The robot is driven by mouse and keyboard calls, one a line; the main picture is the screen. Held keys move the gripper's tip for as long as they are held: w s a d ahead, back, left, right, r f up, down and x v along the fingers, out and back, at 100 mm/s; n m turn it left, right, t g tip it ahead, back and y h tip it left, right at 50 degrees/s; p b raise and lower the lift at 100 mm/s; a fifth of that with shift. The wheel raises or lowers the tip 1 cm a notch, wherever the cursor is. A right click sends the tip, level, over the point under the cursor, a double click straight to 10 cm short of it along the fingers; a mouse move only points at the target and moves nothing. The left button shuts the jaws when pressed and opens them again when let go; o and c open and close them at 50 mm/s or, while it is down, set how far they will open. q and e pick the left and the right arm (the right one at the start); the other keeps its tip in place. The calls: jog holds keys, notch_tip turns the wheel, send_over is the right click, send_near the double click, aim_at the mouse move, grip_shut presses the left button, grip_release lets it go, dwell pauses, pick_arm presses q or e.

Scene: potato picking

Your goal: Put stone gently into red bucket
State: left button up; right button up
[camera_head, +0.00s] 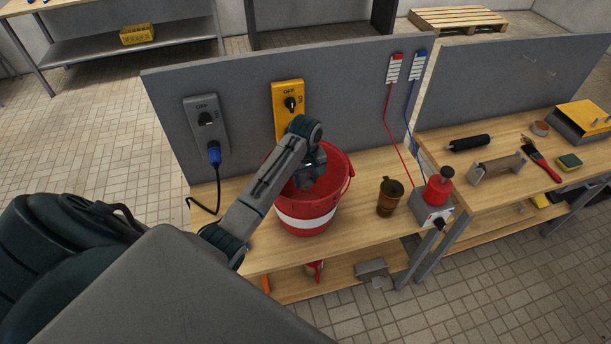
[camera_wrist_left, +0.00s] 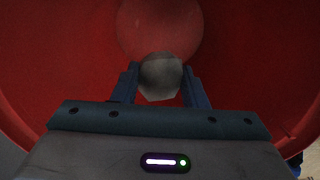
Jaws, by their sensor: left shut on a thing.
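The red bucket (camera_head: 308,217) with a white band stands upright on the wooden workbench in the head view. My left gripper (camera_head: 312,178) reaches down into the bucket's mouth; its fingertips are hard to make out there. In the left wrist view, my left gripper (camera_wrist_left: 160,88) is shut on a grey, rounded stone (camera_wrist_left: 160,76), held between its two fingers. The red inner wall of the bucket (camera_wrist_left: 60,60) surrounds them, with the round bottom beyond the stone. I cannot tell whether the stone touches the bottom. My right gripper is not in view.
A grey back panel (camera_head: 350,95) with switch boxes rises behind the bucket. A second bench (camera_head: 500,205) at the right holds tools. Bare bench top lies between bucket and cup.

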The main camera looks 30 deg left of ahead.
pick_arm(q)
jog(key=shift+f+b, duration=0.3)
jog(key=shift+f, duration=1)
jog(key=o, duration=1.2)
notch_tip(320, 180, up, 8)
jog(key=b, duration=0.2)
jog(key=shift+r+b, duration=0.15)
jog(key=shift+b, duration=0.25)
jog(key=shift+r+p, duration=0.8)
jog(key=shift+p, duration=0.15)
jog(key=shift+r+p, duration=0.35)
jog(key=shift+r, duration=0.15)
